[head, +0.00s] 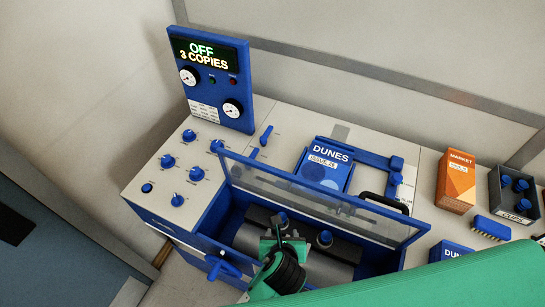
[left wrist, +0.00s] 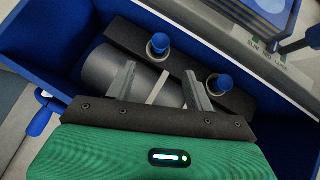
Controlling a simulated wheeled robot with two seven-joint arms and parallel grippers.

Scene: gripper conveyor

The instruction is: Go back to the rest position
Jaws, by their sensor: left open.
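My left gripper (head: 280,232) is over the open blue trough of the machine, with its dark wrist and green body below it in the head view. In the left wrist view the two grey fingers (left wrist: 160,88) are spread apart, with a pale strip showing between them. They are over a dark grey roller (left wrist: 105,72); I cannot tell whether they touch it. A black bar (left wrist: 186,66) with two blue knobs lies beside the roller. My right gripper is not in view.
A clear guard (head: 320,195) stands along the trough's far edge. A blue panel (head: 211,78) reads "OFF 3 COPIES". A blue DUNES stack (head: 323,172) lies behind the guard. An orange MARKET box (head: 456,180) and a dark crate (head: 514,195) stand right. Blue knobs dot the left deck.

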